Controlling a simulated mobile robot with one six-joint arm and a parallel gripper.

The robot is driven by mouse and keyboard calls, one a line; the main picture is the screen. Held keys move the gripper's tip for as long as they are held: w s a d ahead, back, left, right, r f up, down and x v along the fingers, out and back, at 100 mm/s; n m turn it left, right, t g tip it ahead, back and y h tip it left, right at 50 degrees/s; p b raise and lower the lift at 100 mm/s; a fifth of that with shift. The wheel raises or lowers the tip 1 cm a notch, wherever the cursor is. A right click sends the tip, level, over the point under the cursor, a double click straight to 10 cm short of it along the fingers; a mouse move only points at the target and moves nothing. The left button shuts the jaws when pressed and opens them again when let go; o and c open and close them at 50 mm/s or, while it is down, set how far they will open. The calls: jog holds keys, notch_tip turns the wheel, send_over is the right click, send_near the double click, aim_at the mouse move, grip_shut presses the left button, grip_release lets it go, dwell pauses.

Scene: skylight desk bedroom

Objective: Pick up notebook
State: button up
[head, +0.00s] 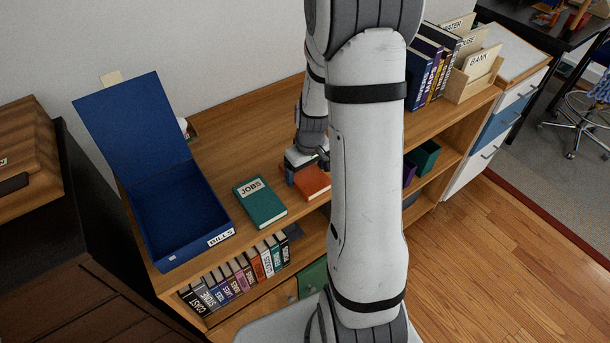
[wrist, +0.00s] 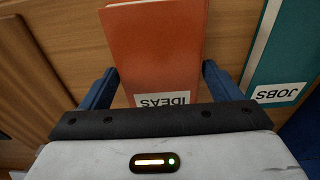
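An orange notebook labelled IDEAS (head: 314,182) lies flat on the wooden shelf top, partly hidden by my arm in the head view. It also shows in the wrist view (wrist: 155,45), with its labelled end towards my gripper. A teal notebook labelled JOBS (head: 260,203) lies to its left in the head view and at the right edge of the wrist view (wrist: 285,60). My gripper (wrist: 161,80) is open, with one blue finger on each side of the orange notebook's labelled end. I cannot tell whether the fingers touch it.
An open blue box labelled BILLS (head: 180,205) stands at the left of the shelf top. Upright books (head: 430,65) and a wooden file holder (head: 472,80) stand at the back right. Several books (head: 240,270) fill the shelf below. Bare wood lies behind the notebooks.

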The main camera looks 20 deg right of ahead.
jog(key=c, duration=0.7)
jog(key=shift+c, duration=0.2)
